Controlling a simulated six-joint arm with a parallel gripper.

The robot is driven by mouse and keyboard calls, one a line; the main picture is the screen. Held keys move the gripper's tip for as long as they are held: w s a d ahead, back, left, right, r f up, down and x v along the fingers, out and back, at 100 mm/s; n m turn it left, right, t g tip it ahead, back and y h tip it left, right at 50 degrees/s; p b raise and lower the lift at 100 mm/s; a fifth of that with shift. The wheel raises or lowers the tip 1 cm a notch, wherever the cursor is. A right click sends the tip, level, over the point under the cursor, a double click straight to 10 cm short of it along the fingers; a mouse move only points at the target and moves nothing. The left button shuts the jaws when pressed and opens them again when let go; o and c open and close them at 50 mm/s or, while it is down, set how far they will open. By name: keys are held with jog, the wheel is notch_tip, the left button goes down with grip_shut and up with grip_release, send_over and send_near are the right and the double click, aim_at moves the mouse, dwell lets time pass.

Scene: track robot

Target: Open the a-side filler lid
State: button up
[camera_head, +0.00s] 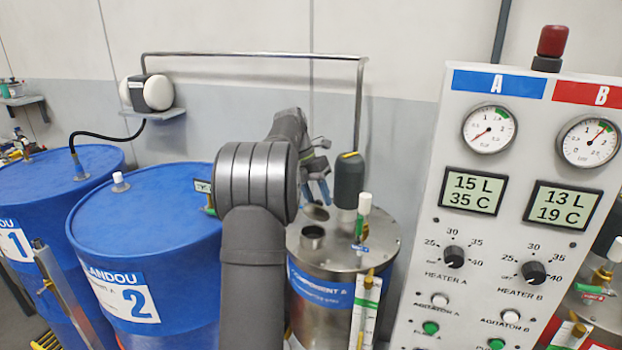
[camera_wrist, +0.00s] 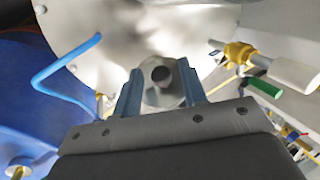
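The a-side tank, labelled COMPONENT A, has a steel top (camera_head: 360,252) with a short filler neck (camera_head: 312,238) that looks dark inside. A small grey disc, apparently the filler lid (camera_head: 317,212), shows just behind the neck, seemingly raised off it; its hinge is not clear. My gripper (camera_head: 318,192) points down above this disc. In the wrist view my gripper (camera_wrist: 160,68) is open, its two blue-grey fingers apart. Between them is a round grey part with a dark round centre (camera_wrist: 161,74); I cannot tell whether it is the lid or the neck, or whether the fingers touch it.
Blue drum 2 (camera_head: 150,215) is left. The control panel (camera_head: 480,250) stands right. A pipe (camera_head: 250,55) runs behind. A bent blue rod (camera_wrist: 62,68) shows in the wrist view.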

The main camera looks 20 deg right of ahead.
jog(key=v, duration=1)
jog(key=shift+r, duration=0.1)
jog(key=c, duration=0.6)
jog(key=shift+s+a+r, duration=0.1)
jog(key=shift+s, duration=0.1)
grip_shut()
jog(key=n+t+h, duration=0.1)
jog(key=t+h, duration=0.1)
jog(key=t, duration=0.2)
send_over(309, 212)
jog(key=s+a, duration=0.2)
jog(key=a, duration=0.1)
jog(key=s+a+f+t, duration=0.4)
jog(key=s+a+f, duration=0.1)
jog(key=s, duration=0.3)
jog(key=shift+n, duration=0.4)
jog(key=x, duration=0.9)
jog(key=shift+w+r, duration=0.1)
jog(key=shift+w+d+r+h, duration=0.15)
jog(key=shift+w+d+r, duration=0.05)
jog(key=shift+w+d, duration=0.4)
jog(key=shift+w+d+r+h, duration=0.15)
jog(key=shift+w+d, duration=0.4)
jog(key=shift+w+d+r, duration=0.25)
jog(key=shift+w+d, duration=0.1)
